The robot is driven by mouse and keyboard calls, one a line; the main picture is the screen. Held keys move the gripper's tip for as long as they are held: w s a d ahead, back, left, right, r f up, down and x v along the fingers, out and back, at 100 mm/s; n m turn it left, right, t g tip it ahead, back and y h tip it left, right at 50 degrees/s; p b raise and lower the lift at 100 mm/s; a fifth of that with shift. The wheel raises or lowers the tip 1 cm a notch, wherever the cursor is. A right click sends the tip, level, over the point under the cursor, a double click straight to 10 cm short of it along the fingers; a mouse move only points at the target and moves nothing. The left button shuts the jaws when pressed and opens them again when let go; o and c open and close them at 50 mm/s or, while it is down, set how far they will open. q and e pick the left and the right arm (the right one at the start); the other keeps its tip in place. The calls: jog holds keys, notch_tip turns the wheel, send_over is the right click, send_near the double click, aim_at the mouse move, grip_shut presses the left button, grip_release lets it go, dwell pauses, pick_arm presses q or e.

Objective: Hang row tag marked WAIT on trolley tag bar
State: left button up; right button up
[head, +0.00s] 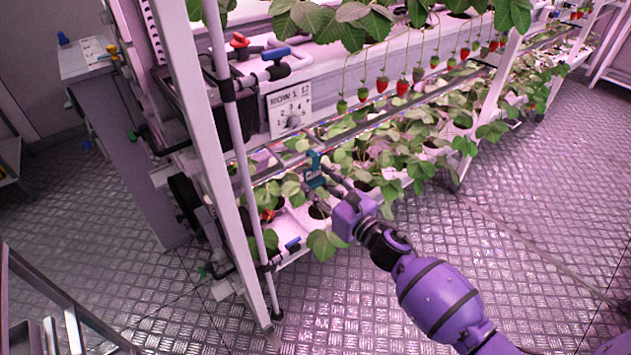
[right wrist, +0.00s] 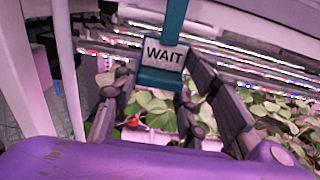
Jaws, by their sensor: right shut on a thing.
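The row tag marked WAIT (right wrist: 165,55) has a white label on a teal plate, with a teal strap rising out of the top of the right wrist view. In the head view it is a small teal shape (head: 314,163) in front of the lower leaves. My right gripper (head: 322,178) is shut on the tag, its dark fingers on either side of it in the right wrist view (right wrist: 165,85). The strap's upper end is hidden. I cannot make out a trolley tag bar for certain. My left gripper is not in view.
The white rack post (head: 215,170) stands left of the gripper. Leafy plants (head: 400,155) fill the lower gutter, and red strawberries (head: 402,87) hang above. A ROW 1 sign (head: 290,108) is behind. A metal frame (head: 72,325) stands at lower left. The floor at right is clear.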

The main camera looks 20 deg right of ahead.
jog(key=shift+v, duration=1.8)
